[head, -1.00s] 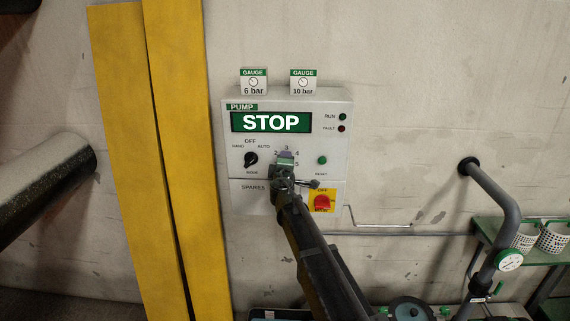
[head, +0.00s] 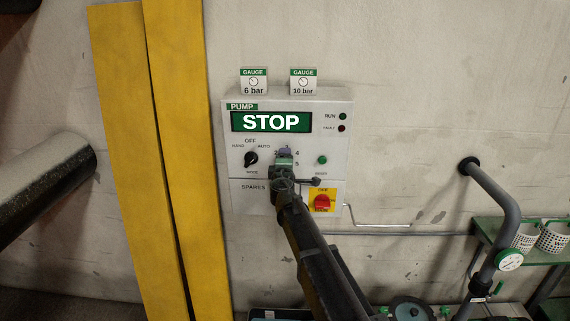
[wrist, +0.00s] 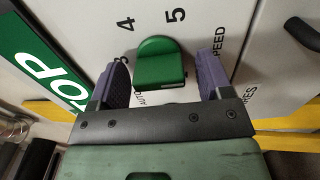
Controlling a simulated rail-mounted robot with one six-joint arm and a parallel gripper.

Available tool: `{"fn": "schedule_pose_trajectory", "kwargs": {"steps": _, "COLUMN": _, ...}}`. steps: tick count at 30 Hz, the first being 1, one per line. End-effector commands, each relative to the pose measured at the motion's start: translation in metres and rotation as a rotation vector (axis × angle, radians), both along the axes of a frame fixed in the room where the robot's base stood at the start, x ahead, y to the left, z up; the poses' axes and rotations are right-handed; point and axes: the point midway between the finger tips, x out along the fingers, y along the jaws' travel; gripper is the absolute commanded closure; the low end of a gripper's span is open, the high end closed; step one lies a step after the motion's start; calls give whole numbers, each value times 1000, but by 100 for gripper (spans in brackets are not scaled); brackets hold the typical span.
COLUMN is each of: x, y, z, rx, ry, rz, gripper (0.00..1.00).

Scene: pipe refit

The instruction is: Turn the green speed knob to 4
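The green speed knob (wrist: 160,62) is on the panel face in the wrist view, with printed numbers 4 and 5 beyond it and a 3 partly hidden by the left finger. My gripper (head: 286,151) is open, its two purple fingers on either side of the knob in the wrist view. A gap shows between the knob and each finger. In the head view my gripper covers the knob and part of its scale. Which number the knob points to is unclear.
The pump panel (head: 235,172) has a STOP display (head: 271,122), a black mode knob (head: 251,159), a green reset button (head: 322,160) and a red switch (head: 322,202) close to my gripper. Yellow posts (head: 180,150) stand left. A grey pipe (head: 495,190) is at right.

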Motion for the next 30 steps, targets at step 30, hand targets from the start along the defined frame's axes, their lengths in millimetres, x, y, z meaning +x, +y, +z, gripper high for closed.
{"fn": "schedule_pose_trajectory", "kwargs": {"steps": 30, "x": -108, "y": -4, "z": 0, "rx": 0, "ry": 0, "rz": 0, "gripper": 28}}
